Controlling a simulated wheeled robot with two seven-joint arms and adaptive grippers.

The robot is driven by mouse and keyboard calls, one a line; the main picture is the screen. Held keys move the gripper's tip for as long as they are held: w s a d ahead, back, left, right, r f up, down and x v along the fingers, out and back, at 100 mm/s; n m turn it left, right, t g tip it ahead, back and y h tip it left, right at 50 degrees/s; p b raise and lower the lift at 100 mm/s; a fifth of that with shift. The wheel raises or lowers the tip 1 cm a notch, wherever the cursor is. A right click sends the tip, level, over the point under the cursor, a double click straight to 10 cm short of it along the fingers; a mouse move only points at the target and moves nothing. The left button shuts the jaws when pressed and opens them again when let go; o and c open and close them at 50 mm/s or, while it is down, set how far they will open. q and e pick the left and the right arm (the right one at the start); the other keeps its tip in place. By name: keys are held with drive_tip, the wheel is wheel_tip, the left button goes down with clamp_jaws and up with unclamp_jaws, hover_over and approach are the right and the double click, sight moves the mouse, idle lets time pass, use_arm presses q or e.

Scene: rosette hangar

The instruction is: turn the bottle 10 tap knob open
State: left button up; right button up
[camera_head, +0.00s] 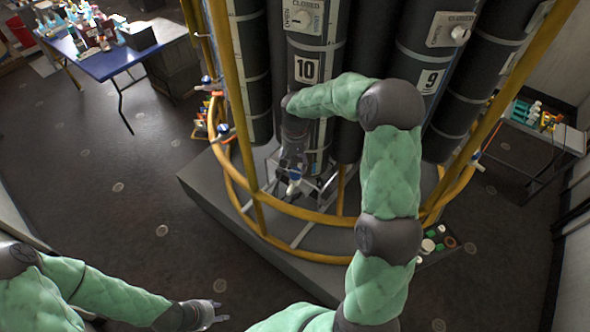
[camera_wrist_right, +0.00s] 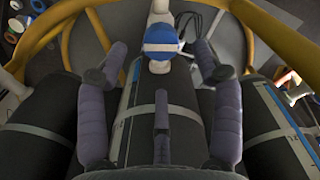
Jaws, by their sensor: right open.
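Bottle 10 (camera_head: 307,95) is a tall dark cylinder with a white "10" label, upright in the yellow-railed rack. Its tap knob (camera_head: 294,177), blue and white, is low in front of the bottle. In the right wrist view the knob (camera_wrist_right: 162,38) lies ahead, centred between the fingertips. My right gripper (camera_head: 289,165) reaches down beside bottle 10 with its fingers spread around the knob's line. I see no clear contact. My left gripper (camera_head: 208,314) is low at the left, far from the bottle, its fingers apart and empty.
Yellow rails (camera_head: 240,90) ring the rack on a grey plinth (camera_head: 215,195). Bottle 9 (camera_head: 415,62) stands to the right. A blue table (camera_head: 110,64) with several items is at the back left. The floor between is open.

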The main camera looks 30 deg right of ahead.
sight(295, 172)
drive_tip(key=shift+f, duration=2.75)
drive_tip(key=shift+c, duration=0.3)
drive_tip(key=c, duration=1.1)
